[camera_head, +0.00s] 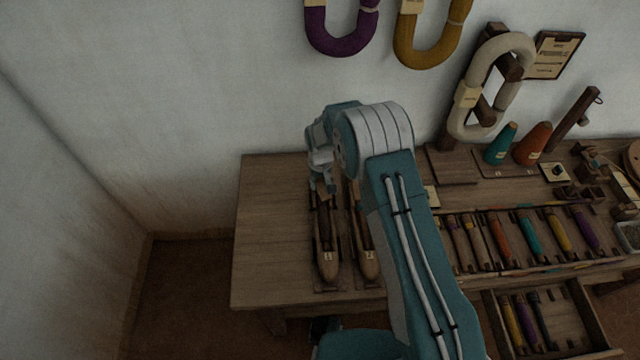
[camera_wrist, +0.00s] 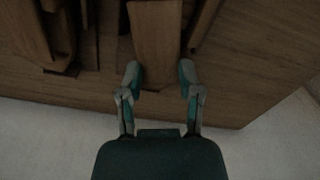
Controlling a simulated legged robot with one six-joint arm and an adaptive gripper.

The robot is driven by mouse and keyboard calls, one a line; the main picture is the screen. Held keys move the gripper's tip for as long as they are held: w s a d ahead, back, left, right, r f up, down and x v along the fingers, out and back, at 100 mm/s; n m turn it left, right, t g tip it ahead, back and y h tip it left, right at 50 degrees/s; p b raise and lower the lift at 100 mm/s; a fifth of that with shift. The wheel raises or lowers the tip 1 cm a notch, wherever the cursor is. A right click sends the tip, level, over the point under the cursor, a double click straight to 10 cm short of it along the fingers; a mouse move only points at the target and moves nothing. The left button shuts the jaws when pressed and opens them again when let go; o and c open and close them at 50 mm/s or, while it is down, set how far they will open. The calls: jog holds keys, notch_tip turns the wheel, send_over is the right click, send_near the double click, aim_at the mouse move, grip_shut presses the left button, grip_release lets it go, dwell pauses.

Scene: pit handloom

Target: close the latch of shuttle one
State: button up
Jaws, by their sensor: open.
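Two long wooden boat-shaped shuttles lie side by side on the left part of the bench. The left shuttle (camera_head: 328,262) and the right shuttle (camera_head: 368,264) each carry a small pale tag near the front end, too small to read surely. My gripper (camera_head: 322,190) is over the far end of the left shuttle, which it partly hides. In the wrist view, my gripper (camera_wrist: 160,76) is open, with its fingertips either side of the end of a pale wooden piece (camera_wrist: 156,32). I cannot tell whether the fingers touch it. I cannot make out a latch or its state.
The bench (camera_head: 266,220) is bare left of the shuttles, with the wall close behind. Several colored bobbins (camera_head: 530,234) lie in a rack to the right. An open drawer (camera_head: 590,318) juts out in front. A skein stand (camera_head: 452,120) stands at the back.

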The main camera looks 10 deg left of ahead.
jog(key=shift+f, duration=0.55)
jog(key=shift+c, duration=0.3)
grip_shut()
jog(key=shift+m, duration=1.8)
jog(key=shift+o, duration=0.3)
grip_release()
